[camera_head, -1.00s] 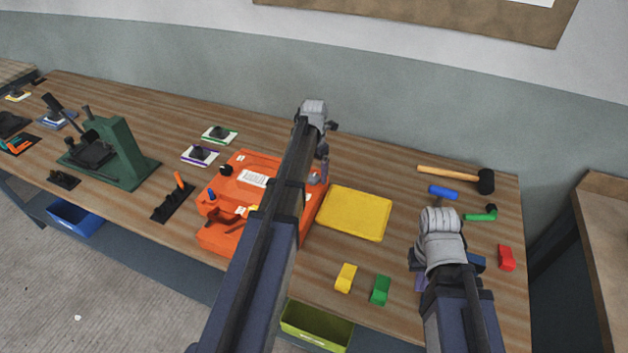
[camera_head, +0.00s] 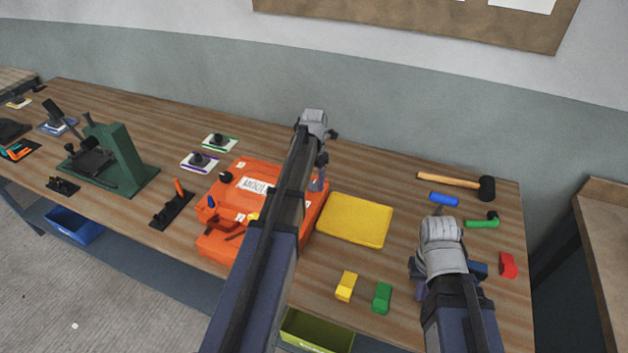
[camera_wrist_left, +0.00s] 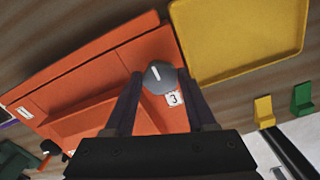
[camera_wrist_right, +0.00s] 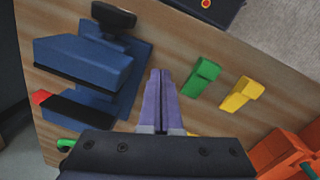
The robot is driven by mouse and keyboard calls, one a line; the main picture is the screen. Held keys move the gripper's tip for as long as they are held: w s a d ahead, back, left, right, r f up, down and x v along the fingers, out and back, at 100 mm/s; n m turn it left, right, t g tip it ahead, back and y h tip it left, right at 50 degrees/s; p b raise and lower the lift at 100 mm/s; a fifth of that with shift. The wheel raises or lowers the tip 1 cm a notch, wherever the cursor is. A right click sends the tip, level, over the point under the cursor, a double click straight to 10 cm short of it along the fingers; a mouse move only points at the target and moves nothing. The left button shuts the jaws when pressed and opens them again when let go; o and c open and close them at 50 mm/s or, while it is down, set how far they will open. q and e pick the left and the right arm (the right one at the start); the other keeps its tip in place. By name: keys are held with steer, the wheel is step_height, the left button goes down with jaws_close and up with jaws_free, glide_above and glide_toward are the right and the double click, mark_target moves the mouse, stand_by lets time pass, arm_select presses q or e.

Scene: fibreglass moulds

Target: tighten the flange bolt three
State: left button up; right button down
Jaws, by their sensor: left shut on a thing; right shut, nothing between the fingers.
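The orange mould (camera_head: 262,178) lies on the bench in the head view, partly hidden behind my left arm. Flange bolt three (camera_wrist_left: 160,77) shows in the left wrist view as a round grey head with a white line, beside a tag marked 3 (camera_wrist_left: 174,98), at the mould's edge near the yellow tray. My left gripper (camera_wrist_left: 161,74) is shut on this bolt head, one finger on each side. In the head view my left gripper (camera_head: 318,182) points down at the mould's right edge. My right gripper (camera_wrist_right: 159,72) is shut and empty above the bench.
The yellow tray (camera_head: 355,219) lies right of the mould. Yellow (camera_head: 346,286) and green (camera_head: 382,297) blocks lie near the front edge. A blue vise (camera_wrist_right: 85,62) stands close to my right gripper. A mallet (camera_head: 455,182) lies at the back right. A green press (camera_head: 122,155) stands left.

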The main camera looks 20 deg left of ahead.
arm_select(q)
jaws_close()
